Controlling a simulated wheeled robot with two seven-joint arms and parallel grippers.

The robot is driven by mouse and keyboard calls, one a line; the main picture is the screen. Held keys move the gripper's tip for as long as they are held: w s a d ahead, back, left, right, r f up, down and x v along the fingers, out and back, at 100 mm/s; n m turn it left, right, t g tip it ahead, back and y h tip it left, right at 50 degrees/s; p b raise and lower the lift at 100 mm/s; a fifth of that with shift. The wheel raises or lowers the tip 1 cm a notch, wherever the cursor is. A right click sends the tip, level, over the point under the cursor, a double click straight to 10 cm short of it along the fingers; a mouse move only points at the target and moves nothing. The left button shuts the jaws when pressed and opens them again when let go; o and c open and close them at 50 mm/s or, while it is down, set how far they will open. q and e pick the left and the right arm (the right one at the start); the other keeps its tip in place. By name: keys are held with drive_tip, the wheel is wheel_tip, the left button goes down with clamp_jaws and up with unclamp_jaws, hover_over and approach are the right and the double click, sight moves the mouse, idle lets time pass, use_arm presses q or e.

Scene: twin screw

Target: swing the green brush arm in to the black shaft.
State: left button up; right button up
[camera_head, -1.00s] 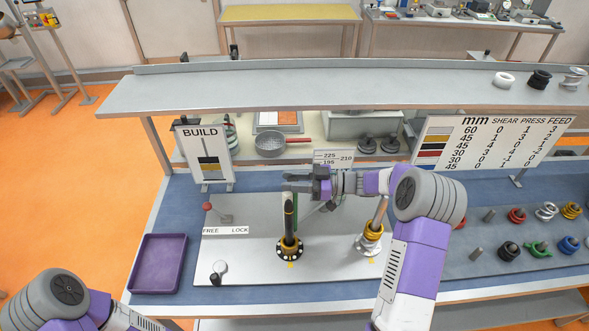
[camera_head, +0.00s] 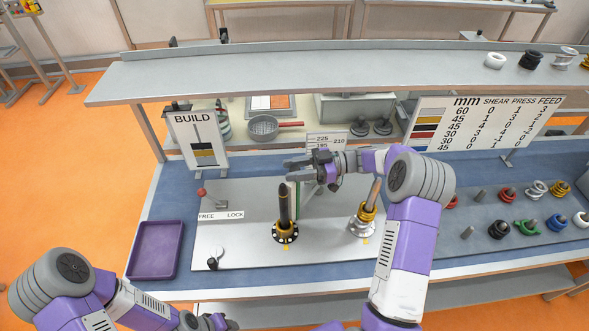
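The black shaft (camera_head: 284,203) stands upright in a black and gold base on the grey plate. The green brush arm shows as a thin green strip (camera_head: 298,191) just right of and behind the shaft; my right gripper and wrist hide much of it. I cannot tell whether it touches the shaft. My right gripper (camera_head: 297,168) is above and behind the shaft top, its two fingers apart and pointing left, with nothing visible between them. My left gripper (camera_head: 215,321) is low at the bottom edge, partly cut off, far from the shaft.
A second shaft (camera_head: 374,192) in a gold and silver base stands to the right, beside my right forearm. A purple tray (camera_head: 155,250) lies left. Several coloured parts cover the right side. A shelf (camera_head: 330,73) spans behind.

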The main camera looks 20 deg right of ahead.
drive_tip(key=shift+o, duration=1.2)
drive_tip(key=shift+r, duration=0.25)
drive_tip(key=shift+s, duration=0.1)
drive_tip(key=shift+f, duration=0.1)
drive_tip(key=shift+d, duration=0.15)
drive_tip(key=b+v, duration=0.1)
drive_tip(key=v, duration=0.6)
drive_tip(key=shift+d, duration=0.15)
